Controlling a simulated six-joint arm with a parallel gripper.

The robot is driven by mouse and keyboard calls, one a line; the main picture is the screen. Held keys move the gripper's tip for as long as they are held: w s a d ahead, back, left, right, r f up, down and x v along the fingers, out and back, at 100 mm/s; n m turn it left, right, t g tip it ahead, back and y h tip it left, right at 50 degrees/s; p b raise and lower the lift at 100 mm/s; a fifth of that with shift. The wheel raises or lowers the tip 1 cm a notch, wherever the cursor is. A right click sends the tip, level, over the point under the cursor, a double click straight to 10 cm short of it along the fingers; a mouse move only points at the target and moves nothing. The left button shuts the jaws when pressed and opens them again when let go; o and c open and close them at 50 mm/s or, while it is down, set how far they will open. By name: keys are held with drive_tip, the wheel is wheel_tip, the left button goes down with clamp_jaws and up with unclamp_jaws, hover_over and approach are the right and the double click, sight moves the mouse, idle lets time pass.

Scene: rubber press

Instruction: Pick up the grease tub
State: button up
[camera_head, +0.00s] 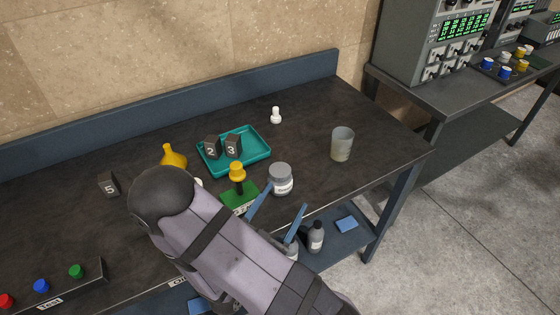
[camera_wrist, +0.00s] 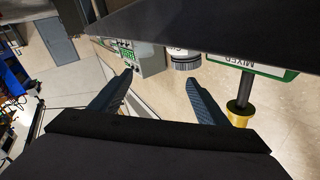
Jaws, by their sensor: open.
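The grease tub appears to be the grey jar (camera_head: 281,180) with a grey lid and a pale label, upright on the dark bench near its front edge. It also shows in the wrist view (camera_wrist: 185,62), where the scene looks upside down and the bench hides part of the picture. My gripper (camera_head: 287,198) is open, its two blue fingers apart on the near side of the jar at the bench's front edge. In the wrist view the fingers (camera_wrist: 160,78) are empty, and the jar lies beyond them, close to the right fingertip.
A yellow knob (camera_head: 237,170) on a green base (camera_head: 240,196) stands just left of the jar. A teal tray (camera_head: 257,157) with blocks 2 and 3 lies behind. A translucent cup (camera_head: 342,144) stands to the right, a white bottle (camera_head: 276,116) at the back. Bench between jar and cup is clear.

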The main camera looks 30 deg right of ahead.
sight(277, 178)
drive_tip(key=w+n+t+y+p, duration=0.1)
drive_tip(key=n, duration=0.1)
drive_tip(key=w+a+r+n+y+p, duration=0.1)
drive_tip(key=n, duration=0.1)
drive_tip(key=shift+t, duration=0.4)
drive_tip(key=shift+w+a+f+n+t+y+p, duration=0.4)
drive_tip(key=shift+w+n+y+p, duration=0.1)
drive_tip(key=shift+n, duration=0.4)
drive_tip(key=shift+p+x, duration=0.4)
drive_tip(key=shift+x, duration=0.65)
drive_tip(key=shift+r, duration=0.1)
drive_tip(key=shift+w+d+r+p, duration=0.2)
drive_tip(key=shift+w+d+p, duration=0.2)
drive_tip(key=shift+p, duration=0.1)
drive_tip(key=p+x, duration=0.1)
drive_tip(key=x, duration=0.1)
drive_tip(key=shift+w+d+r+p, duration=0.15)
drive_tip(key=shift+w+d+p, duration=0.05)
drive_tip(key=shift+d+p, duration=0.15)
drive_tip(key=shift+w+d, duration=0.4)
drive_tip(key=shift+w, duration=0.15)
drive_tip(key=c, duration=1.4)
